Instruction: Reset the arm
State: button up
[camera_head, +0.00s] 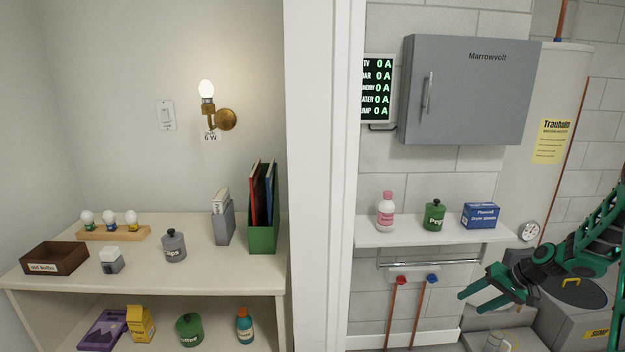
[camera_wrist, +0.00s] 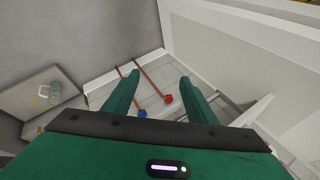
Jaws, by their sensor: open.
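My gripper (camera_head: 482,289) is green with a dark wrist and shows at the lower right of the head view, at the end of my green arm. Its two fingers are spread apart with nothing between them. It is in front of the wall below and to the right of the white shelf (camera_head: 420,233). In the wrist view, my gripper (camera_wrist: 162,82) is also open and empty. Beyond its fingers are two copper pipes with a red valve handle (camera_wrist: 168,99) and a blue valve handle (camera_wrist: 142,113).
A grey Marrowvolt cabinet (camera_head: 465,92) is shut on the wall. The shelf bears a pink-capped bottle (camera_head: 385,213), a green jar (camera_head: 434,216) and a blue box (camera_head: 481,215). A grey sump unit (camera_head: 575,305) stands below my arm. A glass mug (camera_head: 497,341) is at the bottom.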

jog(key=s+a+r+g+h, duration=0.2)
jog(key=s+r, duration=0.7)
jog(key=s, duration=0.1)
jog(key=s+a+r+g+h, duration=0.1)
jog(key=s+a+r+h, duration=0.1)
jog(key=s+r, duration=0.75)
jog(key=s+a+r+m, duration=0.1)
jog(key=s+a+r, duration=0.1)
jog(key=s, duration=0.9)
jog(key=s+a+r+m+g, duration=0.1)
jog(key=s+a+r, duration=0.1)
jog(key=s, duration=0.9)
jog(key=shift+s+a+h, duration=0.15)
jog(key=shift+a+h, duration=0.25)
